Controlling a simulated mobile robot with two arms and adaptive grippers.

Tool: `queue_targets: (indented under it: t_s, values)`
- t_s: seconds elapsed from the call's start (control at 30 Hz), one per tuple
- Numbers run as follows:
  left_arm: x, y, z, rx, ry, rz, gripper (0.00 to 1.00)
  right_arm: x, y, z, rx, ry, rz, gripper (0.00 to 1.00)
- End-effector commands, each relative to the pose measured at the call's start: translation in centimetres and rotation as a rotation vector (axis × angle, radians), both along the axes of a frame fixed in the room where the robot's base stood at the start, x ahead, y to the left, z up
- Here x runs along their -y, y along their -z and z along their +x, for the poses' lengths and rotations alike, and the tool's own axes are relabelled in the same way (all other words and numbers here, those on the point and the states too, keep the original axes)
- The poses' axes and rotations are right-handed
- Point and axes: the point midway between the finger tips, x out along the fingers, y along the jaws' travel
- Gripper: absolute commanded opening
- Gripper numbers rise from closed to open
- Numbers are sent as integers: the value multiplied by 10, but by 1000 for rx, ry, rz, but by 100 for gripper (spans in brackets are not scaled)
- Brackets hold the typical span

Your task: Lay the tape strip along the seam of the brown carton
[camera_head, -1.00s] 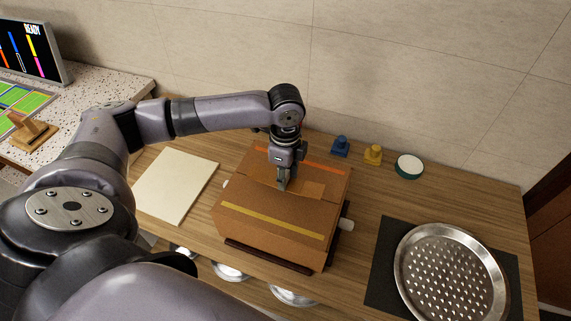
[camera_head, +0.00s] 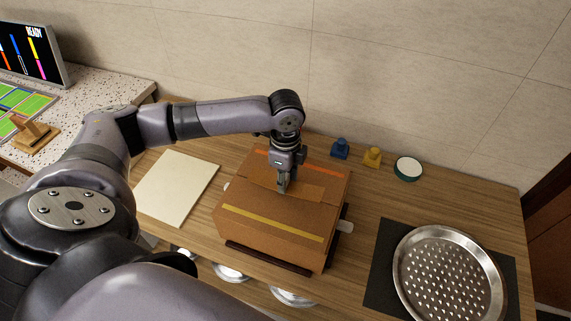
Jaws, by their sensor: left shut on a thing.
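The brown carton (camera_head: 263,240) stands on the wooden counter, below the middle of the head view. A tan-brown tape strip (camera_head: 308,193) shows across the middle of its top, beside my gripper. It is close in colour to the carton, so its ends and the seam are hard to make out. My left gripper (camera_head: 282,187) points down at the carton top and is shut on the tape strip. The fingers hide part of the strip. I cannot tell whether its whole length touches the carton. My right gripper is out of view.
A yellow band (camera_head: 272,223) and an orange band (camera_head: 300,163) cross the carton. A cream board (camera_head: 177,187) lies left. Blue (camera_head: 340,149) and yellow (camera_head: 373,157) pieces and a round white-topped item (camera_head: 408,168) stand behind. A perforated metal pan (camera_head: 449,277) sits right on a dark mat (camera_head: 380,268).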

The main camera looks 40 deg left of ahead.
Motion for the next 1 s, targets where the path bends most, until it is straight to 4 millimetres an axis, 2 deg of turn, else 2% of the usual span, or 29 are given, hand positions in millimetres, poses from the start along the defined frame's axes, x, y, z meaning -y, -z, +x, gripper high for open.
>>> queue_targets:
  t_s: [0.27,0.6,1.0]
  values:
    - [0,3,0,0,0,0,20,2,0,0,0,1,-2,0]
    - [0,16,0,-1,0,1,20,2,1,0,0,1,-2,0]
    - [0,16,0,0,0,0,20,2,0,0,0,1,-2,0]
